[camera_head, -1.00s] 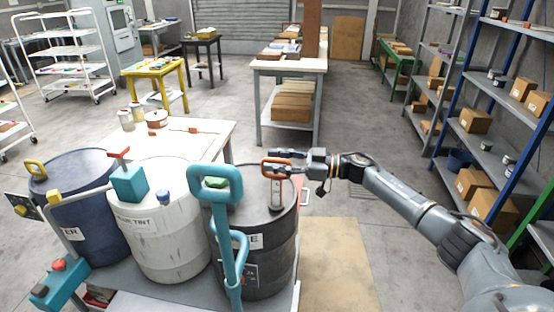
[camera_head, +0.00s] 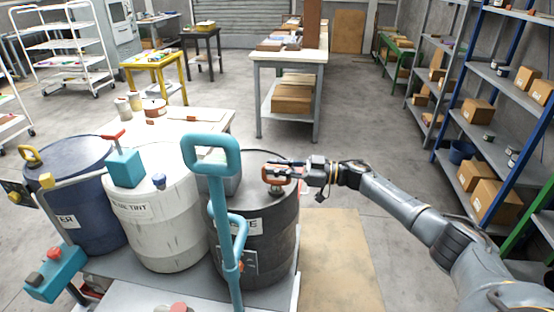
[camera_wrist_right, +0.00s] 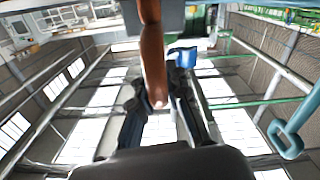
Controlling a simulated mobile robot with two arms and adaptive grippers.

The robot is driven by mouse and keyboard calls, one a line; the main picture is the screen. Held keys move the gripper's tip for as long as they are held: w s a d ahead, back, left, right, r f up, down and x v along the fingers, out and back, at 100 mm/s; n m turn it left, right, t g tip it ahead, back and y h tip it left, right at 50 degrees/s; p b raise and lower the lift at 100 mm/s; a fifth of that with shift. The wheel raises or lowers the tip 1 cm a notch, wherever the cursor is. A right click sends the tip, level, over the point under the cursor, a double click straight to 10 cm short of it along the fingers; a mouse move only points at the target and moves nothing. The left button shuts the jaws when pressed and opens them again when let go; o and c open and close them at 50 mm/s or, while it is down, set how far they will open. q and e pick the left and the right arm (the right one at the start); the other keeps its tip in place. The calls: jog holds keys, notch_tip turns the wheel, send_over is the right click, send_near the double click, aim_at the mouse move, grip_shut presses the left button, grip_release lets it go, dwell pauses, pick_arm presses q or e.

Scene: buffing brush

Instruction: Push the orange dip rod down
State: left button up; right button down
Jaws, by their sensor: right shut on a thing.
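The orange handle of the dip rod (camera_head: 273,176) stands low over the lid of the black drum (camera_head: 272,232), just above a small round fitting. Little or no rod shows between handle and fitting. My right gripper (camera_head: 290,170) reaches in from the right and is shut on the handle. In the right wrist view the handle (camera_wrist_right: 152,50) shows as an orange-brown bar running up between the fingers. My left gripper is not in view.
A teal cart handle (camera_head: 212,155) rises in front of the black drum. A white drum (camera_head: 160,225) and a blue drum (camera_head: 88,205) stand to its left. Shelves with boxes (camera_head: 478,112) line the right.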

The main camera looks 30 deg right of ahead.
jog(key=shift+s+f, duration=0.1)
jog(key=shift+f, duration=0.75)
jog(key=c, duration=1.3)
grip_release()
jog(key=shift+f, duration=0.1)
jog(key=shift+c, duration=0.2)
jog(key=shift+d, duration=0.2)
jog(key=v, duration=1.1)
jog(key=shift+s+d, duration=0.2)
jog(key=shift+d, duration=0.05)
